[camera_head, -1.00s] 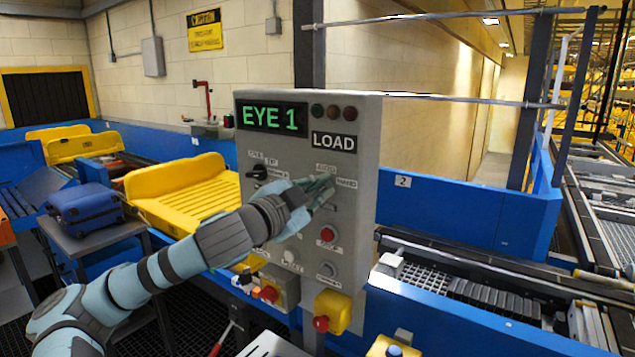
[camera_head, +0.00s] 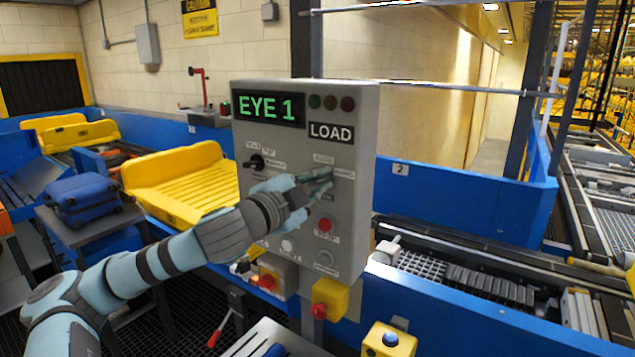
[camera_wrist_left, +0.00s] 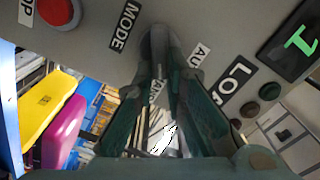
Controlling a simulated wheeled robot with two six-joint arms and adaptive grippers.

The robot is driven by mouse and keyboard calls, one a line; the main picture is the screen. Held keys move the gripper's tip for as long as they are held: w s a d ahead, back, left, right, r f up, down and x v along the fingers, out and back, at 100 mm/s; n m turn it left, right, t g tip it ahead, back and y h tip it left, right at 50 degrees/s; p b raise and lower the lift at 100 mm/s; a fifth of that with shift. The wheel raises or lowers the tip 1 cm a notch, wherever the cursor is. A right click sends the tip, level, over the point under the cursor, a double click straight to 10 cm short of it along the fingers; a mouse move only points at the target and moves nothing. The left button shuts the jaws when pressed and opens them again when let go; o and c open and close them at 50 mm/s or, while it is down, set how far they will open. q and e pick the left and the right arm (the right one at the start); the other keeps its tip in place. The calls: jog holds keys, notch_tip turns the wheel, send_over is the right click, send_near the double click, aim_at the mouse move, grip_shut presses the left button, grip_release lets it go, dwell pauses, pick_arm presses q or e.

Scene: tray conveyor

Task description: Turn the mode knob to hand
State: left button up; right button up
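The grey control panel (camera_head: 360,135) stands in the middle of the head view, with an EYE 1 display and a LOAD label. The mode knob (camera_wrist_left: 158,40) shows in the left wrist view between the MODE, AUTO and HAND labels. My left gripper (camera_head: 326,180) is at the knob, its fingers pointing at the panel face. In the left wrist view both fingertips (camera_wrist_left: 164,66) close in on the knob's sides and look shut on it. The fingers cover part of the knob, so its pointing direction is unclear. My right gripper is not in view.
A second black knob (camera_head: 256,162) is at the panel's left. A red button (camera_head: 325,224) and a grey button (camera_head: 325,259) are below the gripper. A yellow box with a red knob (camera_head: 328,299) hangs at the panel's base. A yellow tray (camera_head: 185,180) lies behind my arm.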

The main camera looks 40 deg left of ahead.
pick_arm(q)
jog(key=o, duration=0.4)
notch_tip(320, 180, up, 10)
jog(key=shift+d, duration=0.1)
dwell(0.4)
